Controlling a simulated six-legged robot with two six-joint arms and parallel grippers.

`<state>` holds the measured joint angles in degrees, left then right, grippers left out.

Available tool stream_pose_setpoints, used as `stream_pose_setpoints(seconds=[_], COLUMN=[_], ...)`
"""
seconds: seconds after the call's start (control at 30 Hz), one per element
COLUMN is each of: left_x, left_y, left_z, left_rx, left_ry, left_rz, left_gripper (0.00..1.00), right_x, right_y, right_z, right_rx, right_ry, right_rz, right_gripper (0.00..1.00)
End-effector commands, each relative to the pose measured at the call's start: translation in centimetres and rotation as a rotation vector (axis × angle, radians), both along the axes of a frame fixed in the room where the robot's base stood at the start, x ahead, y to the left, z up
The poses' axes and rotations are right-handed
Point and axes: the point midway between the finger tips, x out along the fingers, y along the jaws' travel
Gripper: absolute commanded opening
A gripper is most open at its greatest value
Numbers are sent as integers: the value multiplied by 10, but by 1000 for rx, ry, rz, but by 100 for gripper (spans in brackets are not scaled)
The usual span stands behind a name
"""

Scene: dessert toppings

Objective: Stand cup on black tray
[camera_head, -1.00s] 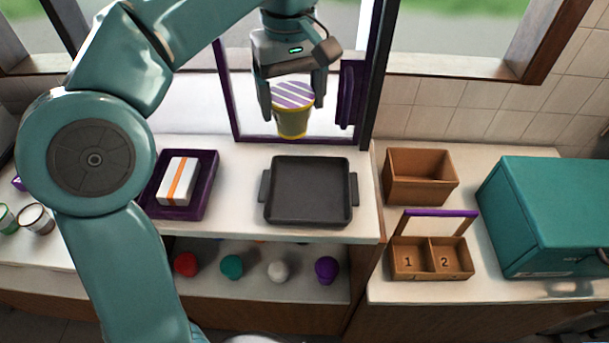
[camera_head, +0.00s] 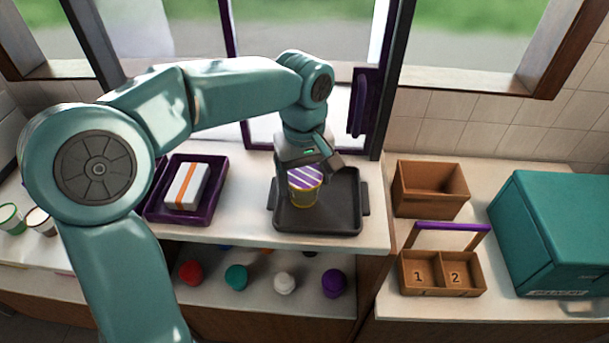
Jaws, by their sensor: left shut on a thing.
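The cup (camera_head: 303,197) has a purple-and-white striped top and a yellow-green body. It is upright, over the left middle of the black tray (camera_head: 341,217) in the head view. My left gripper (camera_head: 304,180) comes down from above and is shut on the cup, with its fingers at the cup's sides. I cannot tell whether the cup's base touches the tray. The tray lies flat on the white counter and its back left part is hidden by the gripper. My right gripper is not in view.
A purple tray (camera_head: 154,214) with a white and orange box (camera_head: 186,186) stands left of the black tray. An open brown box (camera_head: 431,189), a numbered two-part caddy (camera_head: 441,273) and a teal case (camera_head: 555,235) stand on the right. Several coloured balls lie on the shelf below.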

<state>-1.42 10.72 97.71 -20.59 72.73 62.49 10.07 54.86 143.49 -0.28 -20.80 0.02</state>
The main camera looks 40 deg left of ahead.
Motion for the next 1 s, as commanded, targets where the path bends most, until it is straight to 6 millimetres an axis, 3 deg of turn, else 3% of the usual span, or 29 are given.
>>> stream_pose_setpoints(seconds=[0.23, 0.27, 0.3, 0.5, 0.67, 1.0], left_x=[0, 0, 0, 0, 1, 0], left_y=[0, 0, 0, 0, 0, 0], left_z=[-5, -4, -3, -3, 11, 88], left_rx=[0, 0, 0, 0, 0, 0], left_ry=[0, 0, 0, 0, -4, -5], left_rz=[0, 0, 0, 0, 0, -1], left_gripper=[8, 88, 100, 100, 100, 100], right_x=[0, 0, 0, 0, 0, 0], right_y=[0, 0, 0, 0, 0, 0], right_z=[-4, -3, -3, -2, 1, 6], right_rx=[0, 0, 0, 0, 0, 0], right_ry=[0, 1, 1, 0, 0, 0], right_rz=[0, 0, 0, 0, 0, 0], right_gripper=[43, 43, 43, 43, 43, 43])
